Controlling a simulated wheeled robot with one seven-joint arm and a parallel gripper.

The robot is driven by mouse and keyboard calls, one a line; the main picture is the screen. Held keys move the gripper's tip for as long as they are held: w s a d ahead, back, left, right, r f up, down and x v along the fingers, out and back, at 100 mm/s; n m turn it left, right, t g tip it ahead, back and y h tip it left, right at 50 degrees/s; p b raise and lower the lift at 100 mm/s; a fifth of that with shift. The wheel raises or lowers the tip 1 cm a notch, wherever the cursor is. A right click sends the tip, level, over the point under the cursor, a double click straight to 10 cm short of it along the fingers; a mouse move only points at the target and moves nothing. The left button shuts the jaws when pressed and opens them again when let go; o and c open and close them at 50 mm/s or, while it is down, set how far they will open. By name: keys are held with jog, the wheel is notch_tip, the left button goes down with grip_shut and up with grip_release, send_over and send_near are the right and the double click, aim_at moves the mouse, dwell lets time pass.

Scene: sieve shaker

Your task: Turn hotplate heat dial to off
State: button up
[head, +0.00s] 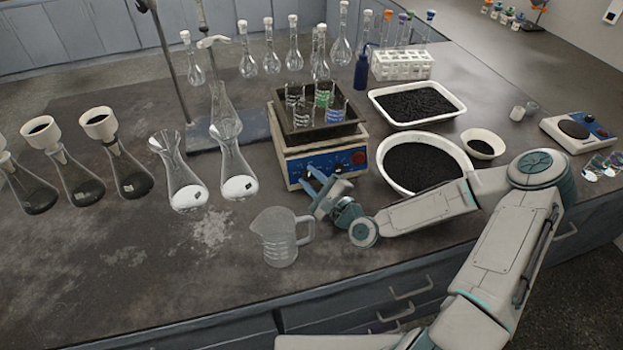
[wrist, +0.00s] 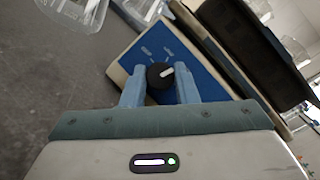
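The hotplate (head: 290,165) stands mid-bench in the head view, with a blue front panel (head: 338,163). A dial (head: 359,158) shows on the panel's right part. My gripper (head: 318,180) is at the panel's left part, and its fingers hide some of it. In the wrist view, a round black dial (wrist: 160,76) with a white pointer mark sits between the two blue fingers of my gripper (wrist: 161,85). The pointer is tilted slightly, its right end higher in the picture. The fingers are close on both sides of the dial; I cannot tell whether they press on it.
A dark tray (head: 340,130) with small beakers is on top of the hotplate. A clear measuring jug (head: 275,240) stands close to my gripper at the front. Flasks (head: 238,175) stand left, white basins (head: 385,182) of black grains right. Bare bench lies at front left.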

jog(key=shift+r+n+g, duration=0.1)
jog(key=shift+n+g, duration=0.3)
jog(key=shift+n, duration=0.2)
dwell(0.3)
jog(key=n, duration=0.1)
jog(key=n+g+p, duration=0.1)
jog(key=n, duration=0.1)
jog(key=shift+w+d+r+n+g, duration=0.1)
jog(key=shift+r+n+g, duration=0.1)
jog(key=shift+n+g, duration=0.1)
jog(key=n+g+p, duration=0.1)
jog(key=n, duration=0.1)
jog(key=n+g+p, duration=0.1)
jog(key=n, duration=0.2)
jog(key=shift+w+r+g+h, duration=0.1)
jog(key=shift+r+g+h, duration=0.05)
jog(key=shift+g+h, duration=0.2)
jog(key=n+g+h+p, duration=0.1)
jog(key=n, duration=0.2)
jog(key=n+h, duration=0.1)
jog(key=n+g+h, duration=0.1)
jog(key=n, duration=0.1)
jog(key=shift+a+n+b, duration=0.2)
jog(key=shift+n+b, duration=0.1)
jog(key=shift+r+h, duration=0.1)
jog(key=shift+h, duration=0.15)
jog(key=o, duration=1)
